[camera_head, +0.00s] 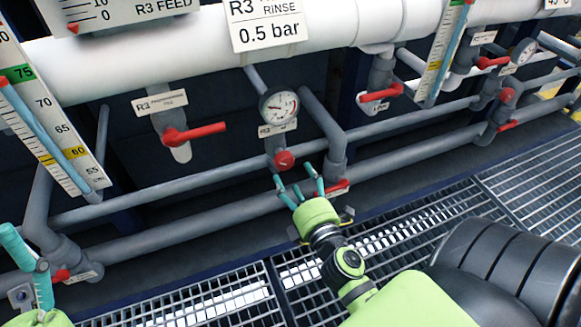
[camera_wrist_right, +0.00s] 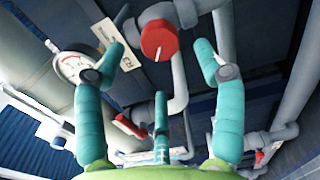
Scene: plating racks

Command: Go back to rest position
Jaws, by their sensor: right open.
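My right gripper (camera_head: 297,182) has teal fingers on a green hand and is open, below a round red knob (camera_head: 284,160). In the right wrist view the knob (camera_wrist_right: 160,40) shows ahead, between the spread fingertips (camera_wrist_right: 162,62). The fingers look empty, and I see no clear contact with the knob. A dial gauge (camera_head: 279,104) sits above the knob on the same pipe. My left gripper (camera_head: 25,258) is partly in view at the lower left edge. Two teal fingers show there, but its opening is unclear.
A red lever (camera_head: 338,187) is close beside the right fingers. Another red lever (camera_head: 195,132) is on a valve to the left. Grey pipes (camera_head: 200,222) run behind the hand. Metal grating (camera_head: 400,235) covers the floor. A level scale (camera_head: 50,120) stands at left.

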